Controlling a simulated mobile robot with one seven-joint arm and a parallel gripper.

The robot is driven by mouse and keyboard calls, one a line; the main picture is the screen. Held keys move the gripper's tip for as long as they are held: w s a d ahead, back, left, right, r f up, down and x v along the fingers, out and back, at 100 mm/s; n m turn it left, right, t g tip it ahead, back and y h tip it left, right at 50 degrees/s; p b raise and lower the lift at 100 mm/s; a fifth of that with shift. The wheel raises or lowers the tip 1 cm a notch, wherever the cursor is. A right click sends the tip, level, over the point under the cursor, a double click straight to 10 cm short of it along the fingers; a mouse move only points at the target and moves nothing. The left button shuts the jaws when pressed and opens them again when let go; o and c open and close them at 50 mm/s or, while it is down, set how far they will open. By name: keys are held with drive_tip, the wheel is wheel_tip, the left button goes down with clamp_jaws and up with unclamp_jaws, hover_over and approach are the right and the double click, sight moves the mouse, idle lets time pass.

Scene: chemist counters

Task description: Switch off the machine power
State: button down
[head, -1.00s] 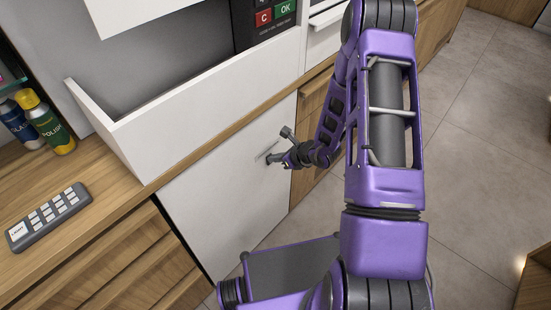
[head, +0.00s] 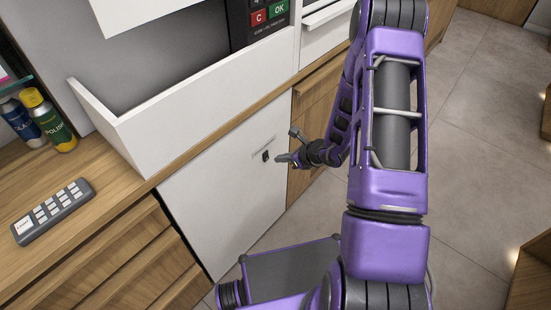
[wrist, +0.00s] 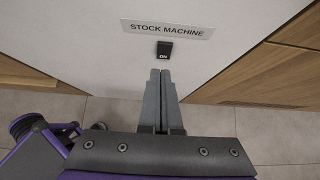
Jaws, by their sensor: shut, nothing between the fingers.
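The power switch (wrist: 164,50) is a small black rocker marked "ON" in the wrist view. It sits on a white panel under a label (wrist: 167,29) reading "STOCK MACHINE". In the head view the switch (head: 265,156) shows as a small dark spot on the white panel (head: 215,205), below the wooden counter edge. My gripper (wrist: 160,72) is shut and empty, its fingertips just below the switch in the wrist view. In the head view my gripper (head: 279,159) is just right of the switch and appears apart from it.
The white machine with its open bin (head: 205,85) and a red and green keypad (head: 268,14) stands above the panel. A grey remote (head: 53,211) and a polish can (head: 48,120) are on the counter at left. Grey tiled floor (head: 470,120) lies open at right.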

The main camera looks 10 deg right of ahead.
drive_tip(key=w+r+p+v, duration=0.1)
drive_tip(key=v, duration=0.8)
drive_tip(key=shift+a+r, duration=0.25)
drive_tip(key=shift+r, duration=0.1)
